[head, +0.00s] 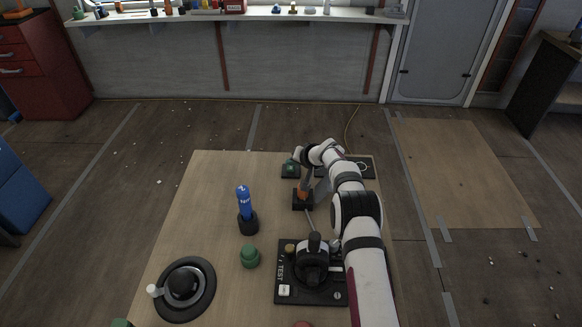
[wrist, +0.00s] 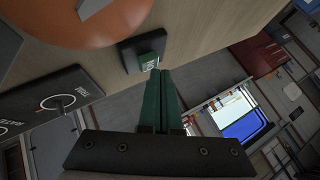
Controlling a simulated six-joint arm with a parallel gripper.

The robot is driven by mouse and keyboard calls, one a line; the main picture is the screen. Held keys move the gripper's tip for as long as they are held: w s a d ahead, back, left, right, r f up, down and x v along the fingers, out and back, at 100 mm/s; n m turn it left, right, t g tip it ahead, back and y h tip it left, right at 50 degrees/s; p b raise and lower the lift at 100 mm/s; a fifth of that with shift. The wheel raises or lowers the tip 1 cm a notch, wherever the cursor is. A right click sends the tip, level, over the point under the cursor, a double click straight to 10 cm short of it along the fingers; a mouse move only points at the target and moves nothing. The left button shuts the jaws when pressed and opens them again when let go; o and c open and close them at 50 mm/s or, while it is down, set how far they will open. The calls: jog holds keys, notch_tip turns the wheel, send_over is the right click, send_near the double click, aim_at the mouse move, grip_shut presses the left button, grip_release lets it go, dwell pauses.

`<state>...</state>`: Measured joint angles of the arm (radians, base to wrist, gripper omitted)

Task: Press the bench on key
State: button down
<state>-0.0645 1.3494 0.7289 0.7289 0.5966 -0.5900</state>
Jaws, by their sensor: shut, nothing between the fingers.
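A small green key (head: 290,163) sits on a dark square base (head: 290,173) at the far edge of the bench (head: 215,200). In the wrist view the green key (wrist: 151,44) shows a pale marking on its dark base (wrist: 128,58). My gripper (wrist: 156,76) has its two green fingers shut together and empty. Their tips are right at the key's near side in this view; I cannot tell whether they touch it. In the head view my gripper is mostly hidden by my own arm, close to the key.
An orange part (head: 303,189) on a dark base stands just nearer than the key. A black panel with a white ring (wrist: 58,102) lies beside it.

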aim_at(292, 170)
jog(key=shift+f, duration=0.5)
dwell(0.3)
dwell(0.4)
jog(key=shift+r, duration=0.9)
jog(key=shift+r, duration=2.55)
